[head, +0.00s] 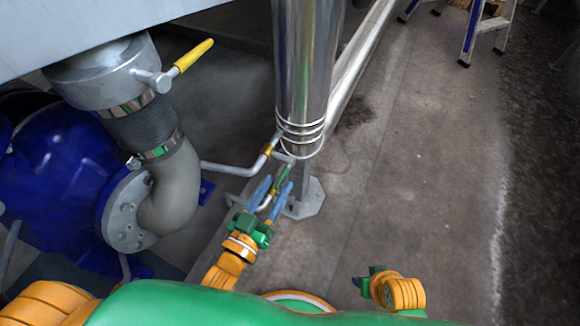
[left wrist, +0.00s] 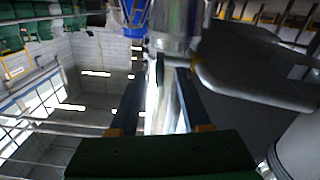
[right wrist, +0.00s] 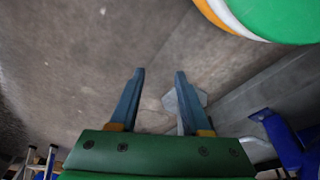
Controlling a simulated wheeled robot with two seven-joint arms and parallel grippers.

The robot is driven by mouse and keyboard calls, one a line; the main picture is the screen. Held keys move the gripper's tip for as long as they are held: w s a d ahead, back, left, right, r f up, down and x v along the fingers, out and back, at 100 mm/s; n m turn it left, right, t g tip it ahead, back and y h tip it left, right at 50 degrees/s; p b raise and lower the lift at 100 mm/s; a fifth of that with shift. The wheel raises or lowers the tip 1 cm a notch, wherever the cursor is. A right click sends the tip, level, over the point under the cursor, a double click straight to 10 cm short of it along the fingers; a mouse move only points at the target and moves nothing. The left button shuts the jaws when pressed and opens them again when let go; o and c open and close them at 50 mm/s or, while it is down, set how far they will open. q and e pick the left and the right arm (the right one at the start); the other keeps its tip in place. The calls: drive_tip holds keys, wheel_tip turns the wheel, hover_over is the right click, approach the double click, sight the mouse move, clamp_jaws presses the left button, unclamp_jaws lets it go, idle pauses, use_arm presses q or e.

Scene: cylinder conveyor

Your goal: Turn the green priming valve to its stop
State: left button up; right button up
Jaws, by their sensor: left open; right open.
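The small green valve handle (head: 282,174) sits on thin grey pipework at the foot of the shiny steel column in the head view. My left gripper (head: 278,184) is open, its two blue fingers on either side of the green handle or very close to it. I cannot tell whether they touch it. In the left wrist view the open fingers (left wrist: 158,82) point at a shiny pipe, and a small dark piece shows between the tips. My right gripper (head: 366,278) is low at the right of the head view; in the right wrist view its fingers (right wrist: 160,76) are open and empty.
The steel column (head: 302,70) stands just beyond the left gripper, on a foot plate (head: 306,204). A yellow lever (head: 193,55) sits on the large grey fitting at the left, above a blue pump (head: 65,165). The floor at the right (head: 430,170) is clear up to a ladder (head: 472,35).

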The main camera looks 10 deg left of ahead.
sight(288, 166)
use_arm(q)
drive_tip(key=b+x, duration=0.1)
drive_tip(key=x, duration=0.5)
drive_tip(key=shift+f+b, duration=0.1)
drive_tip(key=shift+b, duration=0.25)
drive_tip(key=shift+w+d, duration=0.15)
drive_tip(key=shift+w, duration=0.15)
clamp_jaws()
use_arm(e)
drive_tip(key=v, duration=0.2)
drive_tip(key=w+v, duration=0.1)
drive_tip(key=v, duration=0.1)
drive_tip(key=shift+r, duration=0.2)
